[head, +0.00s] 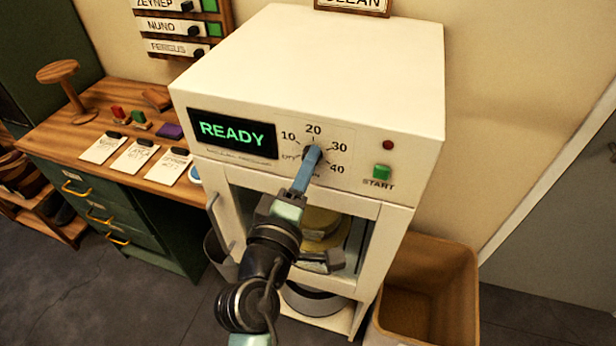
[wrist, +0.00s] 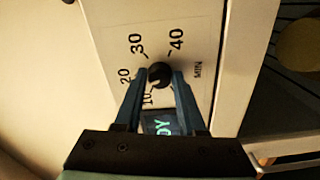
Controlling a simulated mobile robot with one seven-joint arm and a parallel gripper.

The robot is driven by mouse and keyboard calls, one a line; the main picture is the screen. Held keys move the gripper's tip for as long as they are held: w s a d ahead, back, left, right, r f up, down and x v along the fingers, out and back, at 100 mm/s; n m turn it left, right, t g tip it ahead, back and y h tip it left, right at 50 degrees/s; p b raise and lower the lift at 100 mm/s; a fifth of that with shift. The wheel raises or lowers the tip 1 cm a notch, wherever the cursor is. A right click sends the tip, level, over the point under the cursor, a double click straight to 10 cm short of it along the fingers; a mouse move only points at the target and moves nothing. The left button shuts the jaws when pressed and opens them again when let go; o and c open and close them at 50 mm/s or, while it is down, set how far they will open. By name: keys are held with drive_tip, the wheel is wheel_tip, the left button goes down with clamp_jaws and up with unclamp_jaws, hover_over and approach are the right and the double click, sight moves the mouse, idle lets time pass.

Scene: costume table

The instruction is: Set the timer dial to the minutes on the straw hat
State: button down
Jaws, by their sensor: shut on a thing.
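The timer dial (wrist: 160,75) is a small black knob on the white cabinet's front panel, ringed by the marks 10, 20, 30 and 40. My gripper (head: 313,153) is shut on it, with one blue finger on each side in the wrist view (wrist: 161,78). In the head view the fingers hide most of the knob, and I cannot tell surely which mark it points to. A tan, round-brimmed thing that looks like the straw hat (head: 320,219) is inside the cabinet behind my arm. I can read no minutes on it.
The display (head: 232,132) reads READY in green. A green START button (head: 382,171) and a red lamp (head: 388,145) are right of the dial. White cards (head: 135,158) lie on the wooden desk at left. A brown bin (head: 430,285) stands at lower right.

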drive_tip(key=shift+f+m+b, duration=0.1)
drive_tip(key=shift+m+b, duration=1.2)
drive_tip(key=shift+m, duration=0.4)
drive_tip(key=c, duration=0.5)
unclamp_jaws()
drive_tip(key=b+v, duration=0.3)
drive_tip(key=v, duration=1)
